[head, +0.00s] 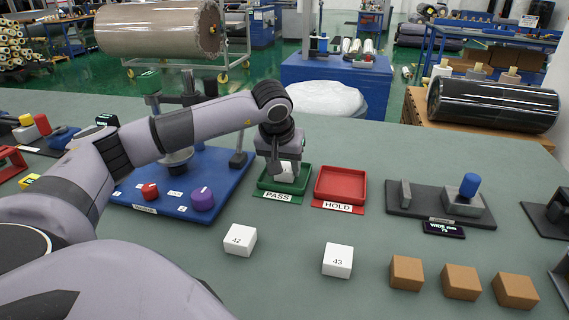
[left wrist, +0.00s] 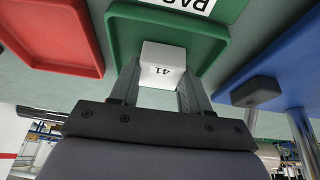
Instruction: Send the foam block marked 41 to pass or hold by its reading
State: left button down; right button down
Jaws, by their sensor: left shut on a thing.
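The white foam block marked 41 (left wrist: 163,64) is between the fingers of my left gripper (head: 286,175), which is shut on it. In the head view the block (head: 286,169) is at the green PASS tray (head: 262,184), mostly covered by the gripper. In the left wrist view the block is over the tray (left wrist: 125,32); I cannot tell if it touches the floor. The red HOLD tray (head: 341,172) stands to the right and looks empty. My right gripper is not in view.
White blocks marked 42 (head: 240,240) and 43 (head: 338,260) lie in front, with brown blocks (head: 406,273) to their right. A blue fixture board (head: 165,207) with knobs is left of the trays. A grey device (head: 441,203) with a small display (head: 444,229) stands right.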

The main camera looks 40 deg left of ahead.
pick_arm(q)
jog(key=shift+c, duration=2.3)
grip_release()
jog(key=v, duration=0.7)
jog(key=shift+r, duration=0.1)
